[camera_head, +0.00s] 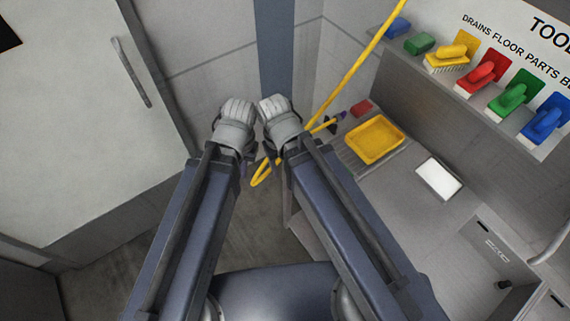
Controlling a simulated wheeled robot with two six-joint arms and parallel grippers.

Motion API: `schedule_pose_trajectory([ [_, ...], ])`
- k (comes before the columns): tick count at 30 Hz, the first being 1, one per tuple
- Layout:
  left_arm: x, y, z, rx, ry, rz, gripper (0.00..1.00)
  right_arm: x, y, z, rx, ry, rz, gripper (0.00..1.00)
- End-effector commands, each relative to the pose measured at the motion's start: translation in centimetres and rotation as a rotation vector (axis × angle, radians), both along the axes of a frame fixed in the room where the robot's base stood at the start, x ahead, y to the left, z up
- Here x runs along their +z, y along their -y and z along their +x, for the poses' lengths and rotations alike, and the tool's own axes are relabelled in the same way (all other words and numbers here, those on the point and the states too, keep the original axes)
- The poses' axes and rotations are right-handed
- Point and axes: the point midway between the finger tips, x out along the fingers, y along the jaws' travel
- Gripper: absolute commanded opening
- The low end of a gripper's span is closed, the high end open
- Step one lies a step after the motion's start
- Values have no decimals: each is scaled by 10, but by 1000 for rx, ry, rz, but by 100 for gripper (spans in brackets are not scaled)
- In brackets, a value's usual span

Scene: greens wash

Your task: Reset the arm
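My two arms reach forward from the bottom of the head view, nearly side by side. The grey end of my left arm, with the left gripper (238,110), is near the middle of the view. The end of my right arm, with the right gripper (273,106), is just right of it, with a narrow gap between them. I cannot make out finger openings on either one. No held object can be made out in either gripper.
A yellow pole (357,68) slants behind my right arm, and a yellow bent piece (262,174) shows between the arms. A counter at right holds a yellow tray (375,139) and a white board (439,179). Coloured brushes (483,72) line a shelf. A door (85,110) stands left.

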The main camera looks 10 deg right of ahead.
Motion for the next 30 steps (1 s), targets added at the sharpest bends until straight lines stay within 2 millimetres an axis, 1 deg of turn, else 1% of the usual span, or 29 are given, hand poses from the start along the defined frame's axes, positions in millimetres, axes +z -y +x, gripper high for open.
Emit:
schedule_pose_trajectory([
  [8, -1, 0, 0, 0, 0, 0, 0, -1, 0, 0, -2, 0, 2, 62],
  [11, -7, 0, 0, 0, 0, 0, 0, -7, 0, 0, -1, -1, 2, 62],
  [14, -20, 0, 0, -1, 0, 0, 0, -20, 0, 0, 0, 1, 1, 62],
  [17, -42, 0, 0, -2, 0, 1, 0, -42, 0, 0, 1, 1, 0, 62],
  [20, -70, 0, 0, -4, 1, 1, 0, -70, 0, 1, 3, 1, 0, 62],
  [24, -113, 0, 0, -7, 1, 1, 0, -113, 0, 1, 6, 2, 0, 62],
  [27, -139, 0, 0, -9, 2, 1, 0, -139, 0, 1, 8, 2, -1, 62],
  [30, -152, 0, 1, -10, 2, 2, 0, -152, 0, 1, 9, 2, -1, 62],
])
